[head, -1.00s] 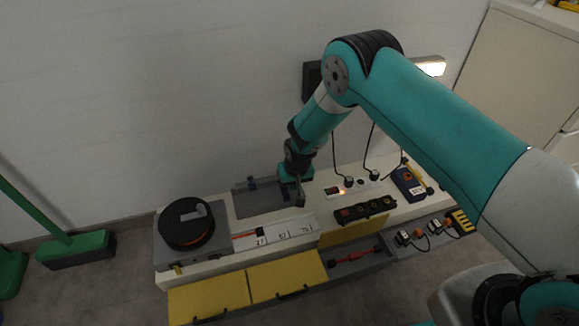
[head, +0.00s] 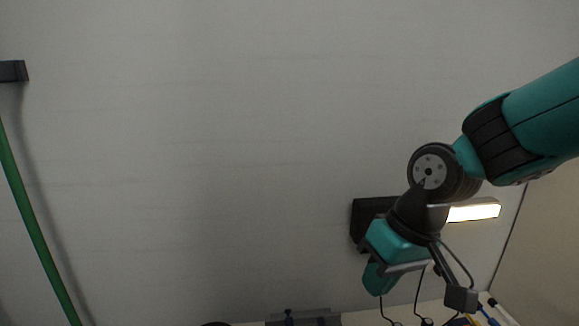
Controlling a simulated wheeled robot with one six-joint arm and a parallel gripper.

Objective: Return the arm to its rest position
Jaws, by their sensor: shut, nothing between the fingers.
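My arm reaches in from the right edge, raised in front of the wall and bent downward at the wrist. My gripper (head: 461,297) hangs at the lower right with its dark fingers together and nothing held. It appears above the right part of the workbench (head: 353,318), of which only the back strip shows along the bottom edge. The rest of the bench top is out of view.
A lit lamp (head: 474,211) on the wall is partly behind my wrist. Cables hang down below it. A grey tray (head: 303,318) shows at the bottom edge. A green pole (head: 32,215) leans at the left. The wall's middle is clear.

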